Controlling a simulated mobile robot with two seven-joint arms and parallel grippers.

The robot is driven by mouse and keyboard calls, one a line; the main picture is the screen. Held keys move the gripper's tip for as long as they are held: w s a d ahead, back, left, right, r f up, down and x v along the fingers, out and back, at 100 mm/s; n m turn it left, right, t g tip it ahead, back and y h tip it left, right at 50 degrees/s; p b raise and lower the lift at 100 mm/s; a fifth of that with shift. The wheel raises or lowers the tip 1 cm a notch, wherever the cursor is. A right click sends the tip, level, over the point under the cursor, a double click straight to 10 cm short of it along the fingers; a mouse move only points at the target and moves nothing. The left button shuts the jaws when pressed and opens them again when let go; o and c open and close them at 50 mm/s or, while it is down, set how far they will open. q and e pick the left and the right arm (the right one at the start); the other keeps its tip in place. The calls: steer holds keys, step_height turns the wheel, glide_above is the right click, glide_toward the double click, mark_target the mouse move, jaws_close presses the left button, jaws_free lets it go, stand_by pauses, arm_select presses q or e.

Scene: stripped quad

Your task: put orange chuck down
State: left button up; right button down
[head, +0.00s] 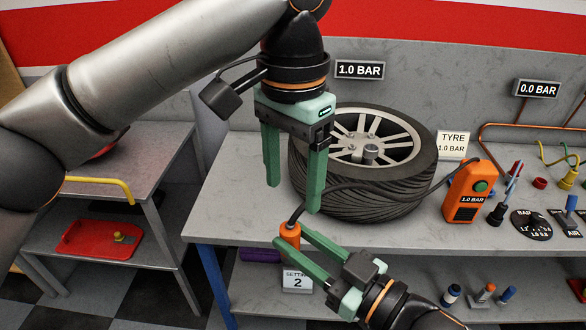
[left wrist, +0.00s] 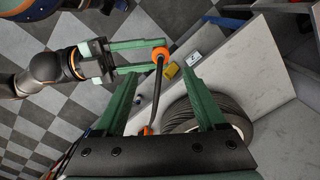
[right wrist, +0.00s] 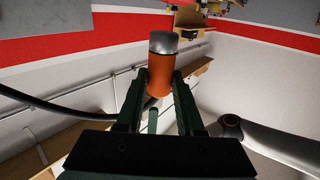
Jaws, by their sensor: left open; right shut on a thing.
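The orange chuck (head: 290,236) is between the fingertips of my right gripper (head: 293,241), which is shut on it. They are held in front of the bench's front edge. In the right wrist view the chuck (right wrist: 157,78) stands between the fingers with its silver end away from the palm. A black hose runs from the chuck past the tyre to the orange inflator box (head: 467,192), which reads 1.0 BAR. My left gripper (head: 293,195) is open and empty, above and near the chuck, in front of the tyre. The left wrist view also shows the chuck (left wrist: 161,54) beyond its fingers.
A tyre (head: 390,207) on a silver rim lies on the grey bench (head: 232,205). A TYRE 1.0 BAR sign (head: 452,143) stands behind the box. A SETTING 2 card (head: 297,280) is on the lower shelf. Gauges and coloured fittings fill the bench's right; its left end is bare.

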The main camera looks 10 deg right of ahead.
mark_target(292, 225)
arm_select(q)
step_height(292, 225, down, 11)
steer(key=shift+r, duration=0.15)
stand_by(0.4)
jaws_close()
arm_select(e)
steer(key=shift+c, duration=2.3)
jaws_free()
steer(key=shift+f, duration=0.1)
